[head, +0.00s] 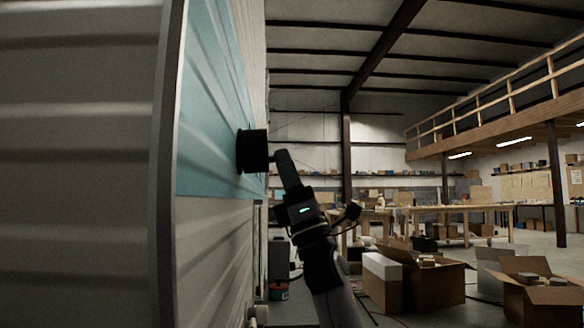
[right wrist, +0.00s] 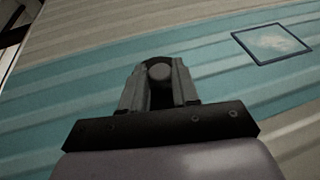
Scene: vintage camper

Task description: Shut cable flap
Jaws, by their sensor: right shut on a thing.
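The cable flap is a black round fitting (head: 253,150) on the teal band of the camper's side wall. It stands out from the wall in the head view. How far its lid is open is hard to tell. My right gripper (head: 282,157) reaches up to the fitting's outer side. In the right wrist view, the fingers of my right gripper (right wrist: 160,82) are shut on a small grey rounded part (right wrist: 160,72), with the dark fitting (right wrist: 157,60) right behind it. The fingers hide much of the fitting there. My left gripper is in neither view.
The camper wall (head: 70,140) fills the left of the head view, with a metal edge trim (head: 166,150). A framed window (right wrist: 272,43) shows in the right wrist view. Open cardboard boxes (head: 435,283) stand on the floor at right, with workbenches (head: 460,212) behind.

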